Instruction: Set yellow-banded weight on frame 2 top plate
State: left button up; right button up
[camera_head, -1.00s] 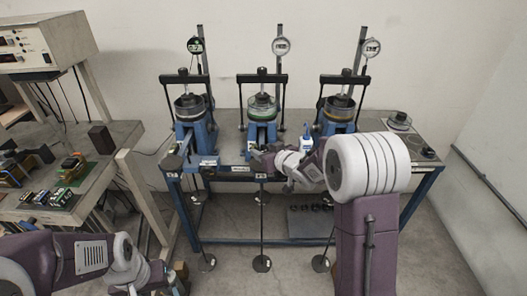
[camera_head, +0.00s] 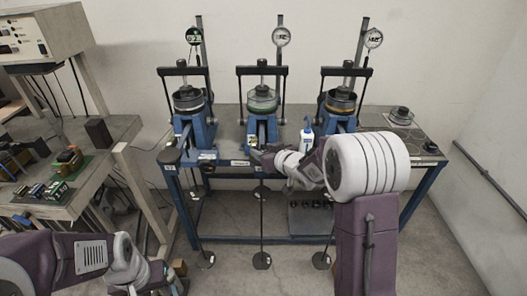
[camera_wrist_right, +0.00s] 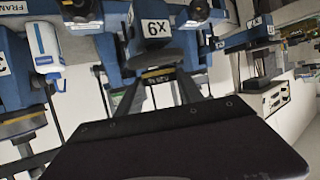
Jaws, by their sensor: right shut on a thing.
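The middle lever frame (camera_head: 263,127), with a green-ringed cell, stands on the blue bench between two similar frames. My right gripper (camera_head: 259,157) is just in front of it at the bench's front edge.
A white bottle (camera_head: 307,137) stands right of the middle frame, close to my right arm. The right frame (camera_head: 338,112) has a yellow-ringed cell. The left frame (camera_head: 190,125) is beside the middle one. Round dark weights (camera_head: 401,117) lie on the bench's right end. Rods hang below the bench.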

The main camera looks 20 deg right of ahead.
jog(key=shift+f, duration=0.3)
dwell(0.5)
jog(key=o, duration=1.4)
jog(key=shift+o, duration=0.2)
jog(key=p+v, duration=0.2)
jog(key=v, duration=0.5)
